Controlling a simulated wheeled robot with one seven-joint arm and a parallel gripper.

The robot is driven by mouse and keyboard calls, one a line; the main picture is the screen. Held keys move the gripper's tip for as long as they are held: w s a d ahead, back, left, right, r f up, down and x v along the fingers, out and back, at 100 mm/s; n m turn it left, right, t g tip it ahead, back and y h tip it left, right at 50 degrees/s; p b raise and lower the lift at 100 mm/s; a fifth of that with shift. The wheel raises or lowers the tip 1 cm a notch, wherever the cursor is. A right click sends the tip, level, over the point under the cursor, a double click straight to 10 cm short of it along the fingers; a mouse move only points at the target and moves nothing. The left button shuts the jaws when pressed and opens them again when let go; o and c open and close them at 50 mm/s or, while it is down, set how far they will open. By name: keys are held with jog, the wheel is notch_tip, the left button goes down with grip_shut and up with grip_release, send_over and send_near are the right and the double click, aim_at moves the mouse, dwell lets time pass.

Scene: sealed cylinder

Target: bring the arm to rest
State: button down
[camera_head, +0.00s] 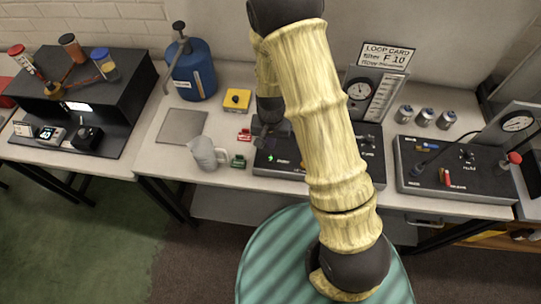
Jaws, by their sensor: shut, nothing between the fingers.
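My arm, in a pale yellow ribbed cover, rises through the middle of the head view and folds over at the top. Its end hangs down behind the front link. My gripper (263,133) is dark and small, shut and empty, in front of the left part of the middle black control panel (262,163). The arm hides much of that panel. I cannot tell whether the gripper touches anything.
On the white bench (160,122) stand a blue canister (192,72), a clear jug (204,154), a yellow box (237,100) and a grey plate (182,126). A gauge panel (360,94) is right of my arm. Black units stand at left (85,90) and right (450,165).

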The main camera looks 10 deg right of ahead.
jog(key=shift+r, duration=0.6)
jog(key=s+d+r+n+t+b, duration=0.2)
jog(key=s+d+r+b, duration=0.3)
jog(key=s+d+r, duration=0.4)
notch_tip(320, 180, up, 4)
jog(key=shift+s+d+r+n+t, duration=0.2)
jog(key=shift+s+d+n+t, duration=0.15)
jog(key=shift+s, duration=0.35)
dwell(0.7)
